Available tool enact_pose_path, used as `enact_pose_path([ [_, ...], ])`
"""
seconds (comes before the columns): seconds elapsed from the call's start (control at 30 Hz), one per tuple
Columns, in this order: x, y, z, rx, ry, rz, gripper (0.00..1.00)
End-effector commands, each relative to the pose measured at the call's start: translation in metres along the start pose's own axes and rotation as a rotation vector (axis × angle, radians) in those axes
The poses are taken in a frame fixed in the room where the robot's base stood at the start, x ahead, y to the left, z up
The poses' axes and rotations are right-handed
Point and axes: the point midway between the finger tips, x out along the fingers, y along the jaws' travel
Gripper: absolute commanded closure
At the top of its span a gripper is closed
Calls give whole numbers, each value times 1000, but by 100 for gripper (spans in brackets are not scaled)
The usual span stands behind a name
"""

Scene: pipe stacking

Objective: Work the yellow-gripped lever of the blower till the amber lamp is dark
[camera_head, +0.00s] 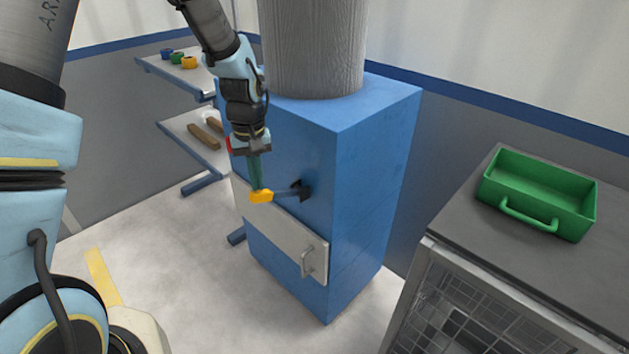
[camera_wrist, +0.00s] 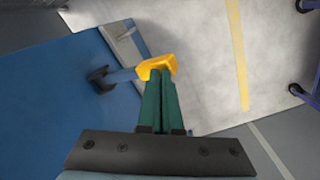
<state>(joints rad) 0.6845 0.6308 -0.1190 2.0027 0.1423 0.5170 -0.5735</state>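The blower is a tall blue cabinet (camera_head: 372,165) with a wide grey duct on top. Its lever (camera_head: 285,192) runs from a dark pivot on the front face to a yellow grip (camera_head: 261,196), pointing left. In the wrist view the yellow grip (camera_wrist: 157,66) lies at the tips of my green fingers. My gripper (camera_head: 256,184) reaches down from above; its fingers are close together with only a thin gap. The tips meet or overlap the grip, but no yellow shows clearly clamped between them. I see no amber lamp; my gripper hides part of the front.
A light panel with a handle (camera_head: 307,262) is below the lever. A green tray (camera_head: 573,220) stands on a grey-topped cage (camera_head: 455,222) at right. Shelves (camera_head: 150,63) at back left hold small coloured parts and brown bars. The floor in front is clear.

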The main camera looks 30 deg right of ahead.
Motion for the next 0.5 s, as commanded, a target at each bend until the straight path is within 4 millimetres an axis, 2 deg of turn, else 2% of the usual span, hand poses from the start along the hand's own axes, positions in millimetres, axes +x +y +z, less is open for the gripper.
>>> enact_pose_path([
  [0.03, 10, 0, 0, 1, 0, 0, 100],
  [0.5, 60, 0, 0, 0, 0, 0, 100],
])
